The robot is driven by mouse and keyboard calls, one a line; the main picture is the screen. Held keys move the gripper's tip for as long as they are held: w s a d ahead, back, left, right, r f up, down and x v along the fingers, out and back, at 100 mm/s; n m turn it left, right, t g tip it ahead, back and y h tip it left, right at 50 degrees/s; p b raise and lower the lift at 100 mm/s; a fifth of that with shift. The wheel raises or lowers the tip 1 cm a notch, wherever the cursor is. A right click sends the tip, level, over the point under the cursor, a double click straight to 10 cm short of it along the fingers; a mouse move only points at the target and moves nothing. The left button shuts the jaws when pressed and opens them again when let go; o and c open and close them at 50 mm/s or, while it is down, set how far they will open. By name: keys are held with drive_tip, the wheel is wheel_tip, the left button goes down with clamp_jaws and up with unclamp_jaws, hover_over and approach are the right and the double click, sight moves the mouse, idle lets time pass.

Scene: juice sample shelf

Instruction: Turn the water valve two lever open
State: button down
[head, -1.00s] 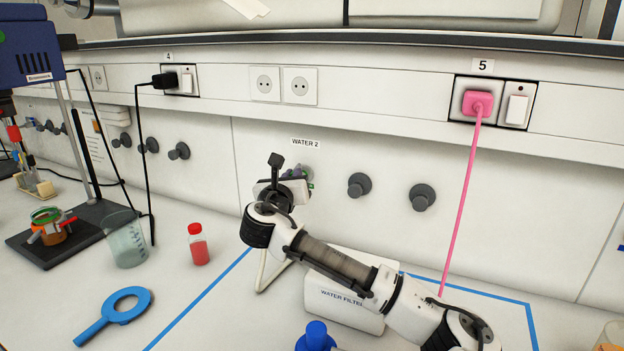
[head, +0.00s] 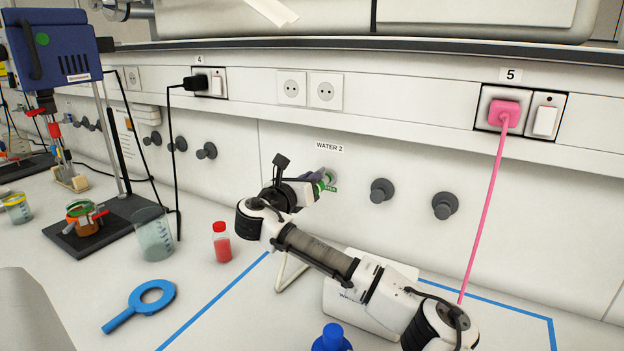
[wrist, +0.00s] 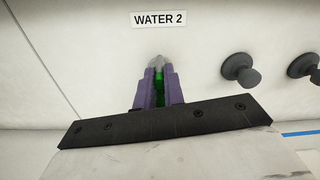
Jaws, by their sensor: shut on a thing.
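The water valve two (head: 332,174) sits on the white wall panel under the "WATER 2" label (head: 329,147). Its green lever (head: 329,186) shows beside my fingertips in the head view. My gripper (head: 317,177) reaches it from the left, with purple fingers. In the wrist view my gripper (wrist: 159,88) has a finger on each side of the green lever (wrist: 159,92) and is shut on it. The grey valve body (wrist: 156,62) shows just beyond the fingertips. Much of the lever is hidden between the fingers.
Grey knobs (head: 382,190) stick out of the wall to the right. A white water filter box (head: 345,305) stands below my arm, partly hidden. A red bottle (head: 221,243), a beaker (head: 153,235) and a blue ring tool (head: 142,302) are on the bench at left.

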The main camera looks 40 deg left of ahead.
drive_tip(key=shift+r, duration=0.1)
drive_tip(key=c, duration=1.5)
unclamp_jaws()
drive_tip(key=shift+s, duration=0.1)
drive_tip(key=s+d, duration=0.2)
drive_tip(key=s, duration=1.1)
drive_tip(key=shift+s+p, duration=0.25)
drive_tip(key=shift+p, duration=0.1)
